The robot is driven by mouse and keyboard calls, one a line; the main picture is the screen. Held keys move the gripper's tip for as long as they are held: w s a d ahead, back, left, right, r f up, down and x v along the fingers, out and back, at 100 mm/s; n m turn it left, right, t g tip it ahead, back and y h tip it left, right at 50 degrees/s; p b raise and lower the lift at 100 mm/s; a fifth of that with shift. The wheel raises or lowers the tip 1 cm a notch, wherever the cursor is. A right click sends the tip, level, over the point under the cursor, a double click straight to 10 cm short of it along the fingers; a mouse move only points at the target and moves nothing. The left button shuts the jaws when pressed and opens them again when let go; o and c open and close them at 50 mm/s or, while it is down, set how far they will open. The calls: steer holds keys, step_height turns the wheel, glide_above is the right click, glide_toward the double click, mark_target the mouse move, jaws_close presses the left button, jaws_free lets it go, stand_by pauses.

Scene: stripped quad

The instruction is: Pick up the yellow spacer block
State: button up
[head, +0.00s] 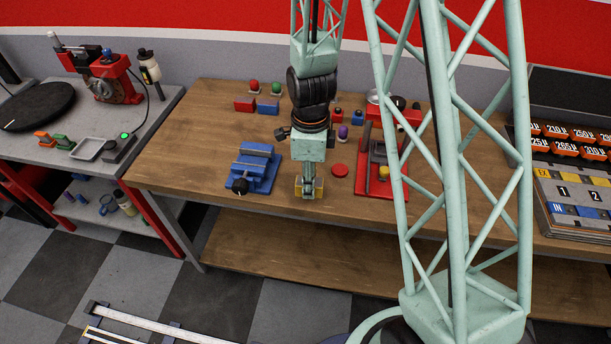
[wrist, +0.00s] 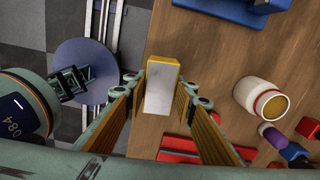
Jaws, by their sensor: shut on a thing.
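The yellow spacer block (wrist: 161,84) stands between my fingers in the wrist view, with yellow edges and a pale grey face. My gripper (wrist: 160,92) is shut on it, one finger on each side. In the head view my gripper (head: 308,188) points down near the front edge of the wooden bench, and only a little yellow shows there at its fingers. I cannot tell whether the block touches the bench top.
A blue vise (head: 254,168) stands left of my gripper. Small red, blue and purple pieces stand farther back. The bench's front edge (wrist: 141,60) is close.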

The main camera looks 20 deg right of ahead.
steer(key=s+b, duration=0.1)
steer(key=s, duration=0.6)
steer(key=shift+s+a+r, duration=0.15)
steer(key=shift+s+r, duration=0.05)
steer(key=shift+r, duration=0.1)
steer(key=b, duration=0.4)
steer(key=shift+s+b, duration=0.35)
steer(key=shift+s, duration=0.05)
steer(key=shift+s+r+b, duration=0.2)
steer(key=shift+s+b, duration=0.7)
steer(key=shift+b, duration=1.85)
steer(key=w+n, duration=0.3)
steer(key=w, duration=0.1)
steer(key=w+n, duration=0.3)
steer(key=w, duration=0.2)
steer(key=w+n, duration=0.4)
steer(key=shift+w+r, duration=0.1)
steer(key=shift+w, duration=0.2)
steer(key=w+n, duration=0.5)
steer(key=w, duration=0.1)
steer(key=w+n, duration=0.5)
steer(key=shift+w+d+r, duration=0.15)
steer(key=shift+w+d, duration=0.05)
steer(key=shift+w, duration=0.15)
steer(key=shift+w+n, duration=1.5)
steer(key=shift+w, duration=0.2)
